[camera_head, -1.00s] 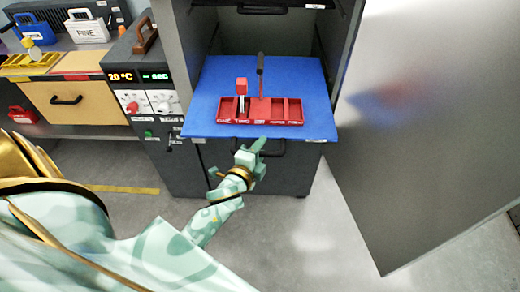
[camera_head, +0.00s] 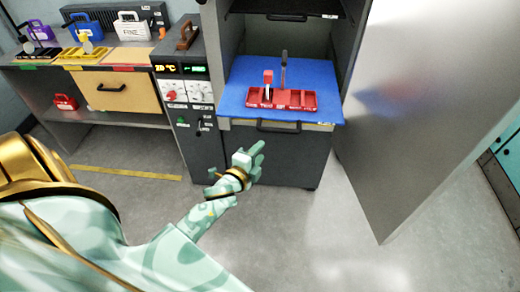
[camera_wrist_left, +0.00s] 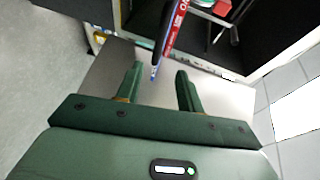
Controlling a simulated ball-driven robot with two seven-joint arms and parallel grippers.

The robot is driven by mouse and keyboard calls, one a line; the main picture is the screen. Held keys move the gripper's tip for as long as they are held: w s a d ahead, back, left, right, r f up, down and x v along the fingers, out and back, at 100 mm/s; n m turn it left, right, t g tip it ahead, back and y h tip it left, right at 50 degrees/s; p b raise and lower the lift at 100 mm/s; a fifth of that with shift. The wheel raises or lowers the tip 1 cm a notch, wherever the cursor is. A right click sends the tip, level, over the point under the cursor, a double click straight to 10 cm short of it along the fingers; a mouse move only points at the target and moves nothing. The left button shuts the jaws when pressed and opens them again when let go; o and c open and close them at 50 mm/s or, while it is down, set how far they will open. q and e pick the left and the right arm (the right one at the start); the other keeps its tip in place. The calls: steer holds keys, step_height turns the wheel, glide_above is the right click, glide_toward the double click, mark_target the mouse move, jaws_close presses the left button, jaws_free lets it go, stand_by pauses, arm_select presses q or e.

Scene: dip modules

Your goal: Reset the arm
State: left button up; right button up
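My left arm, pale green with gold bands, reaches in from the left in the head view. Its gripper (camera_head: 254,152) is in front of the open cabinet, below and in front of the blue shelf (camera_head: 240,87). In the left wrist view the two dark green fingers (camera_wrist_left: 160,70) stand apart with nothing held between them. The blue shelf shows nearly edge-on beyond them. My right gripper is in neither view.
A red compartment tray (camera_head: 281,99) with an upright dark handle stands on the blue shelf. The metal cabinet door (camera_head: 420,110) is open at the right. A bench (camera_head: 120,88) with trays and small cases is at the left. The floor ahead is clear.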

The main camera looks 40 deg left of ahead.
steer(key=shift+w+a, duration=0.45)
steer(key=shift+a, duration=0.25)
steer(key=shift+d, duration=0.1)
arm_select(q)
steer(key=s+d+f+n+g, duration=0.1)
steer(key=s+f+n+g, duration=0.2)
steer(key=f, duration=0.5)
steer(key=s+d+f+n+g+h, duration=0.1)
steer(key=s+f+n+g, duration=0.15)
steer(key=s+f, duration=0.45)
steer(key=s+d+f+n+g, duration=0.1)
steer(key=s+f+n, duration=0.2)
steer(key=f, duration=0.5)
steer(key=s+d+f+n+g, duration=0.1)
steer(key=s+f, duration=0.3)
steer(key=s, duration=0.6)
steer(key=s+d+f+n+g, duration=0.1)
steer(key=s+f+g, duration=0.3)
steer(key=s, duration=0.7)
steer(key=s+d+f+n+g+h, duration=0.1)
steer(key=s+f, duration=0.4)
steer(key=s, duration=0.6)
steer(key=shift+s+d+f+g, duration=0.2)
steer(key=shift+d+f+g, duration=0.2)
steer(key=shift+d+g, duration=0.6)
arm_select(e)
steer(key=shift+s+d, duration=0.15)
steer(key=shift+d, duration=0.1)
